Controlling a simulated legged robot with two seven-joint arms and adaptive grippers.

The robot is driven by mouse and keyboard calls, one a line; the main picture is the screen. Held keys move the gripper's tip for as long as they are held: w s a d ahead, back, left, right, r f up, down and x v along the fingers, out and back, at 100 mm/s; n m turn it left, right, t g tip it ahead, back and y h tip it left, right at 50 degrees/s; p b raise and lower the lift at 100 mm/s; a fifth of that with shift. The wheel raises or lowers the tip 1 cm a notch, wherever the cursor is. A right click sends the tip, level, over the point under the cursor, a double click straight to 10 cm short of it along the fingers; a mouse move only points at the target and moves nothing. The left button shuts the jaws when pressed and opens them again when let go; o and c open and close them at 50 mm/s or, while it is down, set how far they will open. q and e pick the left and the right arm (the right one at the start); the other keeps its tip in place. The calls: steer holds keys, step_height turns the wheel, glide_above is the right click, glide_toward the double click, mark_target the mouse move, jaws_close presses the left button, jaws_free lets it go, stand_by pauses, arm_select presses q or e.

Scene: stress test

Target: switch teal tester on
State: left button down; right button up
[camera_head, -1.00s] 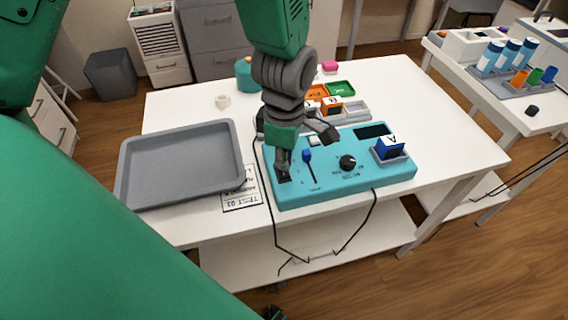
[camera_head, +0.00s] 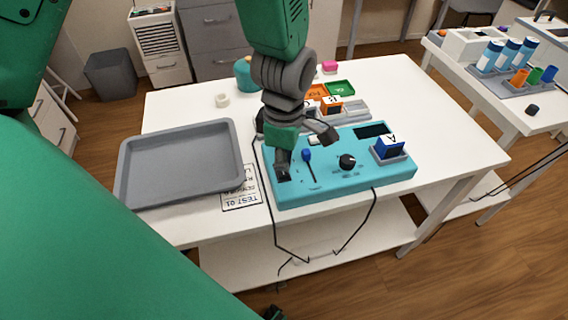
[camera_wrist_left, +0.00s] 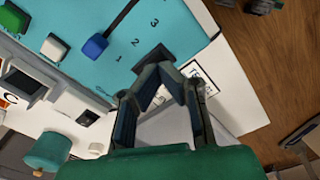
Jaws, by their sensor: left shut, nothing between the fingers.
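The teal tester (camera_head: 330,187) lies on the white table. Its top carries a blue slider knob (camera_head: 306,155), a black dial (camera_head: 347,161) and a dark display (camera_head: 373,130). My left gripper (camera_head: 284,172) points down over the tester's front left corner, shut and empty. Its fingertips are at a small dark switch (camera_head: 284,179), which they partly cover. I cannot tell if they touch it or which way it is set.
A grey tray (camera_head: 128,180) lies left of the tester, with a printed card (camera_head: 241,199) between them. A blue block (camera_head: 389,147) sits in a holder on the tester. Orange and green bins (camera_head: 341,88) stand behind. A cable hangs off the front edge. The table's right side is clear.

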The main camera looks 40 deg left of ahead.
mark_target(283, 173)
arm_select(q)
steer(key=shift+a+f, duration=0.1)
steer(key=shift+f, duration=0.35)
steer(key=shift+f+b, duration=0.6)
steer(key=shift+f, duration=0.25)
stand_by(0.4)
step_height(283, 173, up, 7)
steer(key=p, duration=0.8)
steer(key=shift+r, duration=0.1)
stand_by(0.5)
